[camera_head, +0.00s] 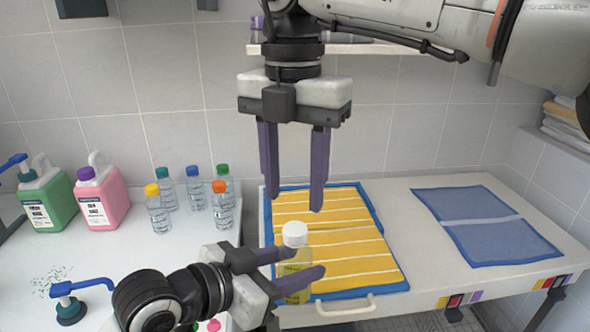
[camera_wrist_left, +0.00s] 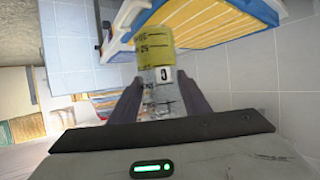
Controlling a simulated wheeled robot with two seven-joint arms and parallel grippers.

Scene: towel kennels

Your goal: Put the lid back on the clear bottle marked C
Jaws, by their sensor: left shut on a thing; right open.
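The clear bottle (camera_head: 300,288) is upright at the front left of the yellow striped towel, with yellow in its lower part. A white lid (camera_head: 294,234) shows at its top; I cannot tell how firmly it sits. My left gripper (camera_head: 306,260) is shut around the bottle's body. In the left wrist view the bottle (camera_wrist_left: 157,75) is between the fingers, its white label reading C and its yellow part bearing scale marks. My right gripper (camera_head: 294,208) points down, open and empty, just above the lid.
The yellow towel (camera_head: 345,245) lies on a blue one on the white bench. A folded blue towel (camera_head: 485,225) lies at right. Several small capped bottles, a green jug (camera_head: 48,205) and a pink jug (camera_head: 102,200) stand at left. A shelf (camera_head: 370,48) is behind my right arm.

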